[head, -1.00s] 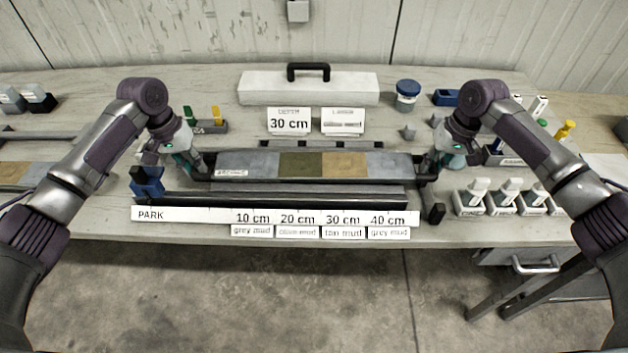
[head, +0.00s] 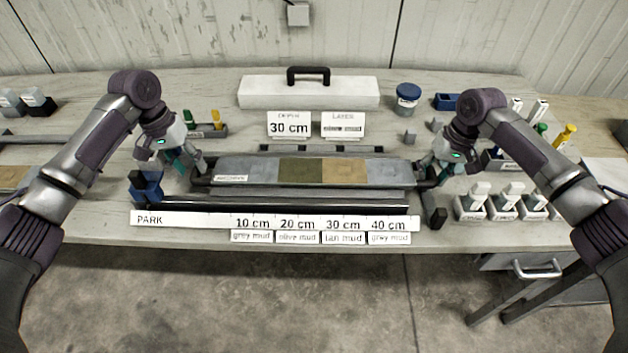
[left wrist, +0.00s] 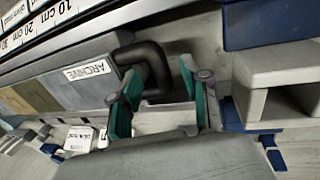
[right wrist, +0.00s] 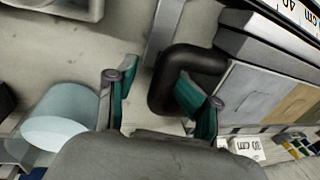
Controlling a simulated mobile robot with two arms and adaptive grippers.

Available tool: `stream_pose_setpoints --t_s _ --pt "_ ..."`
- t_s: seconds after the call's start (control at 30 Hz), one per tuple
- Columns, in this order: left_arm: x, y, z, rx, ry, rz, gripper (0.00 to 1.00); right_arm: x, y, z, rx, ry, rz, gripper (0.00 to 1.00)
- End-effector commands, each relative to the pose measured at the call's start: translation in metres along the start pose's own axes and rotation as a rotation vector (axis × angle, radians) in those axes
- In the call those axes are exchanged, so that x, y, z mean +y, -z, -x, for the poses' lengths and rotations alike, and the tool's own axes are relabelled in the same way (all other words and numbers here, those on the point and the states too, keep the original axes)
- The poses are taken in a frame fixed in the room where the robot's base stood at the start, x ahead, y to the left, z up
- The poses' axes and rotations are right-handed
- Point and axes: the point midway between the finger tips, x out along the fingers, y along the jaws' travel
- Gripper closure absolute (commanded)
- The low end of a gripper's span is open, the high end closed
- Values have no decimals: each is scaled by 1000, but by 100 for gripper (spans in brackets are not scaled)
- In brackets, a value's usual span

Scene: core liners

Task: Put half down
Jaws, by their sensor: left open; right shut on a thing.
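The core half (head: 345,172), a long strip with grey, olive and tan bands, lies level along the middle of the bench, with a black handle at each end. Its ARCHIVE label (left wrist: 88,72) shows in the left wrist view. My left gripper (head: 200,170) is open, its teal fingers spread on either side of the left handle (left wrist: 152,60). My right gripper (head: 428,172) is shut on the right handle (right wrist: 178,82), which shows dark beside its fingers in the right wrist view. What bears the half's underside is hidden.
A ruler strip (head: 180,219) marked PARK and 10 to 40 cm runs along the front, by a dark rail (head: 300,207). Behind stand a 30 cm card (head: 289,126) and a white lidded box (head: 310,93). A blue block (head: 147,188) stands left; small bottles (head: 510,203) stand right.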

Motion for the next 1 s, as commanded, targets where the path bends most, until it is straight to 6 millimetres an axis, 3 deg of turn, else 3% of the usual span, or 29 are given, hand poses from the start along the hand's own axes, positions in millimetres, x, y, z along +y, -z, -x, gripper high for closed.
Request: stream_pose_setpoints --t_s 0.3,0.57,0.77,1.0 --pt "-1 0 68 3 0 0 53 2 -1 -2 -4 -4 -2 54" --pt "-2 -1 91 0 0 1 53 2 -1 1 -2 -4 -2 54" --pt "-2 -1 92 -1 0 1 53 1 0 29 2 -2 0 54" --pt "-2 -1 92 -1 0 1 53 0 0 82 4 0 -1 54"
